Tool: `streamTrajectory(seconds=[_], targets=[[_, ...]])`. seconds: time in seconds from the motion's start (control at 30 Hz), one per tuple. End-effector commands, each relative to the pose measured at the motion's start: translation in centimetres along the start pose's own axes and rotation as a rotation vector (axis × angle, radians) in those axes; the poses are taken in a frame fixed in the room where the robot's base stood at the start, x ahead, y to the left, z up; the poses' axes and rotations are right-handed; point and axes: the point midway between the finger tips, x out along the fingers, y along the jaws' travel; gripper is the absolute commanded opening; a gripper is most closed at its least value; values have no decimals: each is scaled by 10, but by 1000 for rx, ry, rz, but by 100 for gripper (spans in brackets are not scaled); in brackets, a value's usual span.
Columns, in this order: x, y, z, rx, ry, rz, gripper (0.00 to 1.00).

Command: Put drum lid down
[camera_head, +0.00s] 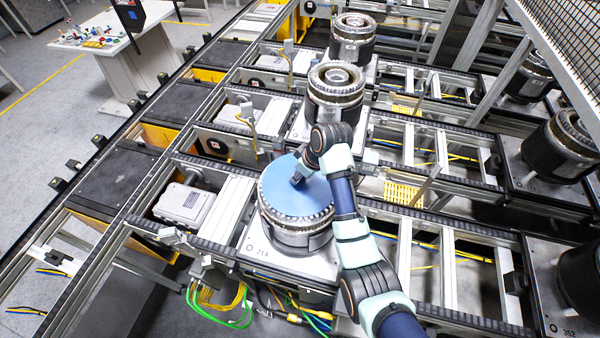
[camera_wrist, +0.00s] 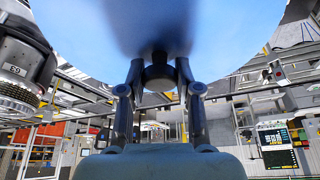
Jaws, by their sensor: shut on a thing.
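The blue drum lid (camera_head: 291,190) is at the top of the nearest drum (camera_head: 299,238), which stands on the pallet marked 264 (camera_head: 262,254). I cannot tell whether the lid rests fully on the drum or sits just above it. My gripper (camera_head: 299,178) reaches down to the lid's middle from above. In the wrist view my gripper (camera_wrist: 158,72) is shut on a dark knob under the large blue lid surface (camera_wrist: 150,25). The contact at the fingertips is partly hidden by the lid.
Two open drums stand behind on their own pallets, a nearer one (camera_head: 335,92) and a farther one (camera_head: 352,38). Dark drums (camera_head: 560,145) stand at the right. Conveyor rails (camera_head: 450,222) run between the stations. A white table (camera_head: 120,35) is at the back left.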

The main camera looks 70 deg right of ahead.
Motion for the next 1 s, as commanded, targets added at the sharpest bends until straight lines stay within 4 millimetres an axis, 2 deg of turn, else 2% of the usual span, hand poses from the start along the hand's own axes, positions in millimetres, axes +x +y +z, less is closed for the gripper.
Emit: streamTrajectory(seconds=[0.07, 0.1, 0.23, 0.6, 0.67, 0.9, 1.0], targets=[[2, 0, 1, 0, 0, 0, 0], [3, 0, 1, 0, -1, -1, 35], [2, 0, 1, 0, -1, 0, 57], [-4, 0, -1, 0, 2, 1, 58], [-12, 1, 0, 0, 3, 2, 58], [-58, 0, 0, 0, 3, 2, 58], [-70, 0, 0, 0, 1, 1, 58]])
